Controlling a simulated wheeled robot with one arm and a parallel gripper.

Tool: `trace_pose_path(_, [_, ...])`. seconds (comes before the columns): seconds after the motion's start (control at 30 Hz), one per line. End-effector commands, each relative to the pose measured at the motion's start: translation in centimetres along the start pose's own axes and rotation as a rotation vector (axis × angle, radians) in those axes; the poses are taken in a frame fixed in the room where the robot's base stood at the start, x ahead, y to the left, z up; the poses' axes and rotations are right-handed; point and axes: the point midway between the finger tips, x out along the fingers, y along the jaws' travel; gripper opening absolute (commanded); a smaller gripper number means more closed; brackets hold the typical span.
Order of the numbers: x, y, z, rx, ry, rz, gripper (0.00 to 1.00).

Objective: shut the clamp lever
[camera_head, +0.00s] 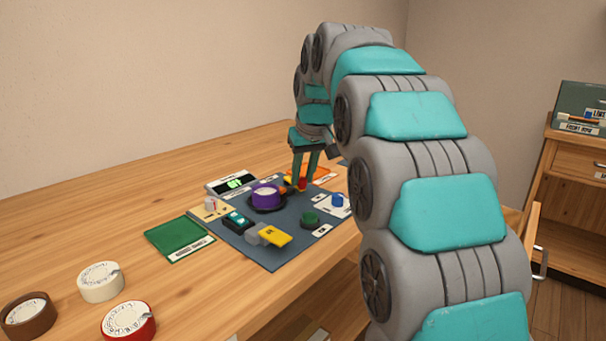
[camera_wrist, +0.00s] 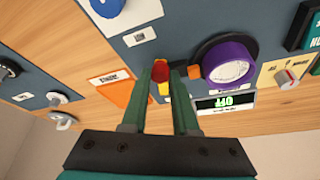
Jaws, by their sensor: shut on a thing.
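The clamp lever (camera_head: 303,185) has a red end and yellow below it. It sits beside the round dark holder of a purple dial phone (camera_head: 266,196), toward the back right of a blue-grey board. In the wrist view the lever's red end (camera_wrist: 161,73) shows between my fingertips, and the purple dial (camera_wrist: 230,64) is just to the right with an orange block (camera_wrist: 194,72) at its holder's edge. My gripper (camera_head: 305,175) points down at the lever, its green fingers (camera_wrist: 168,80) close together on it. The fingers partly hide the lever.
A green mat (camera_head: 180,239) and several dials lie to the left. Bare tabletop (camera_head: 110,205) lies behind them.

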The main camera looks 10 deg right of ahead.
Motion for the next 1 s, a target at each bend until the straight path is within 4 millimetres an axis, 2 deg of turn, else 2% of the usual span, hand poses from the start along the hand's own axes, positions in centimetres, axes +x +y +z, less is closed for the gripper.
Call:
trace_pose_path(0.1, [-0.01,0.0,0.0,0.0,0.0,0.0,0.0])
trace_pose_path(1.0, [-0.01,-0.01,-0.01,0.0,0.0,0.0,0.0])
